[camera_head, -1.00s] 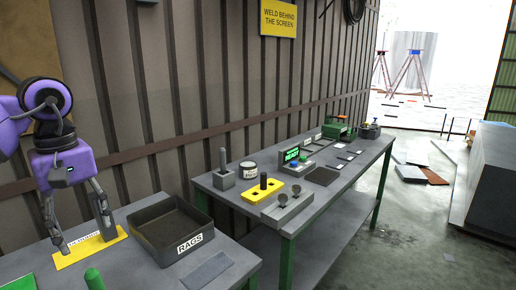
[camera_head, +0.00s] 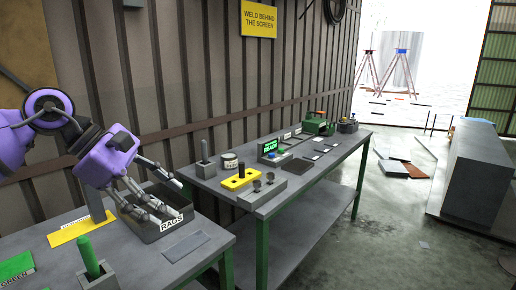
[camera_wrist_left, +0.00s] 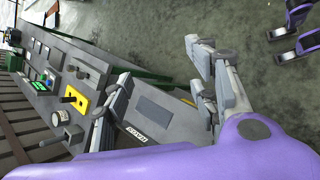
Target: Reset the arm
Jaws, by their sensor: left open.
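My left gripper (camera_head: 168,200) is open, with its grey fingers spread and empty over the black RAGS tray (camera_head: 150,232). The purple wrist is tilted, and the fingers point right and down. They hide part of the tray, and I cannot tell whether they touch it. In the left wrist view, the left gripper (camera_wrist_left: 158,100) has its fingers wide apart, with the tray (camera_wrist_left: 135,131) between them. A yellow label plate (camera_head: 70,232) lies left of the tray. A grey upright piece (camera_head: 96,205) shows at the plate, partly behind the wrist.
A green-handled piece (camera_head: 92,258) stands on the near table's front. A second workbench (camera_head: 300,178) to the right carries a yellow block (camera_head: 240,180), a grey post (camera_head: 204,150) and a lit green display (camera_head: 272,147).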

